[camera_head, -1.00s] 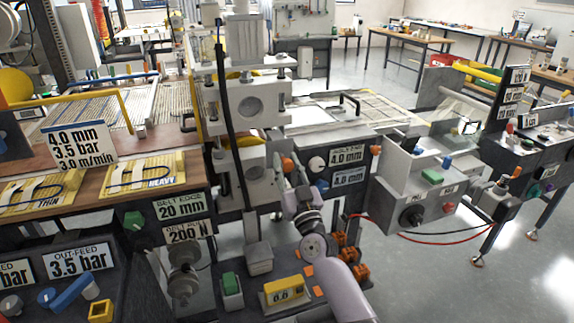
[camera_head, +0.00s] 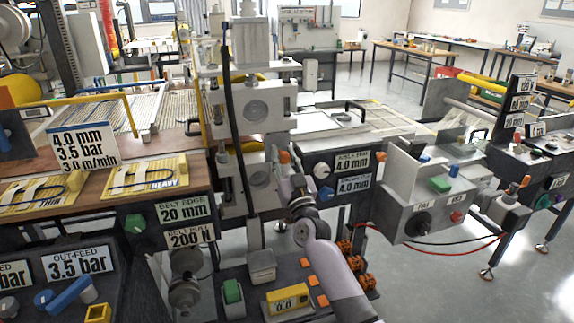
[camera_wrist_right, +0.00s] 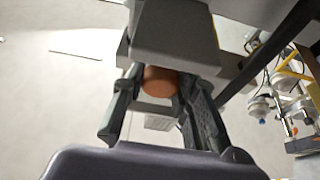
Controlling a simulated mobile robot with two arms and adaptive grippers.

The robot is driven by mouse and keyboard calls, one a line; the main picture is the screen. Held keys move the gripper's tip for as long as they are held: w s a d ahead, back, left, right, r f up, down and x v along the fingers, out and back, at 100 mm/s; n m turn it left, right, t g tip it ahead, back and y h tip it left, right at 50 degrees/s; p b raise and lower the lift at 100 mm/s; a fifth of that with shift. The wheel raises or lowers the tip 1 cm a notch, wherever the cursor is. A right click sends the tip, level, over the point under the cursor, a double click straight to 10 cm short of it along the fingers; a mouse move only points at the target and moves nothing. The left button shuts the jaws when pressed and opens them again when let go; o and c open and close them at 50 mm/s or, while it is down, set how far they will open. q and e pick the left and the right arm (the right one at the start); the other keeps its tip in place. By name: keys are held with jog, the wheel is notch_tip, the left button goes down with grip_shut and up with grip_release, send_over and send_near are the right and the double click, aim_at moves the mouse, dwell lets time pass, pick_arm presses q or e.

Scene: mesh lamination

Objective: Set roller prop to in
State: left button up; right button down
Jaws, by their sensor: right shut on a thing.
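The roller prop appears to be the part with a round orange knob (camera_head: 284,157) beside the white roller housing (camera_head: 262,175); its label is not readable. My right gripper (camera_head: 290,182) reaches up to this knob from below. In the right wrist view the orange knob (camera_wrist_right: 160,80) sits between the two dark fingers of my right gripper (camera_wrist_right: 155,100), below a grey block (camera_wrist_right: 175,35). The fingers are closed on it. The rest of the prop is hidden behind the gripper and the block. My left gripper does not show.
A dark panel (camera_head: 338,148) with white and blue knobs and two 4.0 mm displays stands just right of my gripper. Below are a green button box (camera_head: 232,292) and a yellow meter (camera_head: 288,299).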

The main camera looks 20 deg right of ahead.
jog(key=shift+r, duration=0.2)
jog(key=c, duration=1.7)
grip_release()
jog(key=shift+w, duration=0.1)
jog(key=o, duration=0.4)
jog(key=shift+w+f, duration=0.2)
jog(key=shift+s, duration=0.1)
jog(key=v, duration=1.2)
